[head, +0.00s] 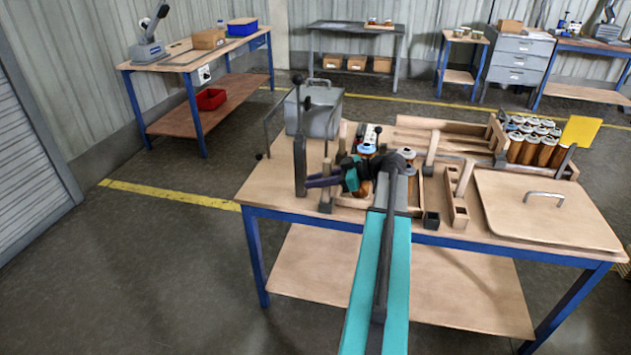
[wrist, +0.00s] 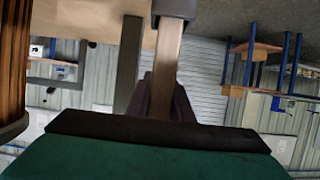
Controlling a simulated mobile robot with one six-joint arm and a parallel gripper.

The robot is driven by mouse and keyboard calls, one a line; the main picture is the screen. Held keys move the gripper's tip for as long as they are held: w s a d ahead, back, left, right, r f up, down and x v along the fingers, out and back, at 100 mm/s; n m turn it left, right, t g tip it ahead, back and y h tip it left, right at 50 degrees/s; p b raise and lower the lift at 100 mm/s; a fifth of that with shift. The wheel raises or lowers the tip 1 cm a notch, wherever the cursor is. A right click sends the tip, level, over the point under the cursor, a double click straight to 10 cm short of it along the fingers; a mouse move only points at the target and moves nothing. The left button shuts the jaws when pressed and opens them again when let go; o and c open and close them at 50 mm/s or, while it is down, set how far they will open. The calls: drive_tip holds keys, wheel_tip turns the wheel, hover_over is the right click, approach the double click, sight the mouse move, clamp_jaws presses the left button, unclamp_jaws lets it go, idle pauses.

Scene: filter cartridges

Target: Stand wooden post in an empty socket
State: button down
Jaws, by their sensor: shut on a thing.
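My gripper (head: 324,182) is at the left part of the workbench, with purple fingers shut on an upright wooden post (head: 326,168). In the wrist view, the post (wrist: 166,70) runs between the purple fingers (wrist: 165,102). A dark grey piece (wrist: 175,8) covers the post's end there; I cannot tell whether it is a socket or part of the post. A wooden block with dark openings (head: 456,208) stands right of my arm. A small black square piece (head: 431,220) is beside it, possibly a socket.
A grey container (head: 314,112) and a dark upright lever fixture (head: 300,150) are close to my gripper. Several brown cartridges (head: 530,148) stand at the back right. A flat wooden board with a handle (head: 545,215) covers the front right. The workbench's front-left corner (head: 262,190) is bare.

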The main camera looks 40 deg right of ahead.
drive_tip(key=shift+f, duration=0.4)
drive_tip(key=c, duration=1.5)
unclamp_jaws()
drive_tip(key=shift+r, duration=0.1)
wheel_tip(320, 180, up, 6)
drive_tip(key=p, duration=0.6)
drive_tip(key=shift+p, duration=0.3)
wheel_tip(320, 180, up, 5)
drive_tip(key=w+a+f+n+b, duration=0.1)
drive_tip(key=w+a+f, duration=0.1)
drive_tip(key=a, duration=0.6)
drive_tip(key=w+a+f+g+y+b, duration=0.1)
drive_tip(key=w+a, duration=0.3)
drive_tip(key=a, duration=0.5)
drive_tip(key=w+a+f+n+y+b, duration=0.1)
drive_tip(key=w+a+f, duration=0.2)
drive_tip(key=a, duration=0.5)
drive_tip(key=shift+w+a+f+n+g, duration=0.15)
drive_tip(key=shift+w+f+n+g, duration=0.15)
drive_tip(key=shift+w+f+g, duration=0.15)
